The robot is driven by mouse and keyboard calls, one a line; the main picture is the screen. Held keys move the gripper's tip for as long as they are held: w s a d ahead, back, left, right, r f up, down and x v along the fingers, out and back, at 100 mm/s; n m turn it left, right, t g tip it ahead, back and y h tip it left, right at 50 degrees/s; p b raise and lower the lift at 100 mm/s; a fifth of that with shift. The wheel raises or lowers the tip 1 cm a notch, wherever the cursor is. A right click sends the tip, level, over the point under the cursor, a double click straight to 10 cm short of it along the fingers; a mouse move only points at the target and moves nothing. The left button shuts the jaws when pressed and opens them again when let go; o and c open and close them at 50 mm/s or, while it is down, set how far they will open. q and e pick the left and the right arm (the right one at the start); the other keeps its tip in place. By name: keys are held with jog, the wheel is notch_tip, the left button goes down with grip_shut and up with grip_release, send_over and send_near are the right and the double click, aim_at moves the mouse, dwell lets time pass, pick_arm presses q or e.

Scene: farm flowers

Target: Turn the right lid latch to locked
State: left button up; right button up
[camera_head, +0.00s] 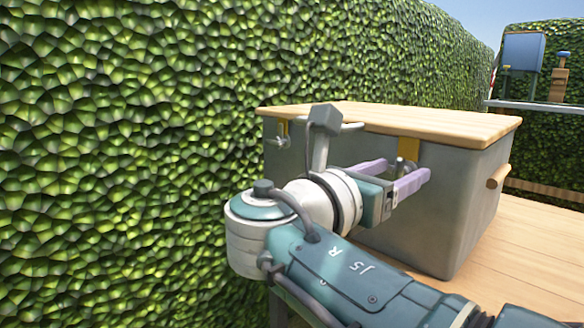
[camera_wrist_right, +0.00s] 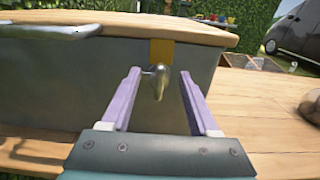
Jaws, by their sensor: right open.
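The right lid latch (camera_wrist_right: 158,84) is a small metal knob below a yellow plate (camera_wrist_right: 161,50) on the box front. The same gripper (camera_wrist_right: 158,97) fills the lower wrist view. The grey box (camera_head: 460,200) has a closed wooden lid (camera_head: 420,119). My left gripper is not in view.
A left latch (camera_head: 279,142) with a yellow plate is on the same box front. A wooden handle (camera_head: 498,177) sticks out of the box's right side. A hedge (camera_head: 120,120) stands close at the left. The wooden tabletop (camera_head: 535,240) is clear at the right.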

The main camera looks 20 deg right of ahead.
jog(key=shift+a, duration=0.2)
jog(key=shift+c, duration=0.6)
grip_shut()
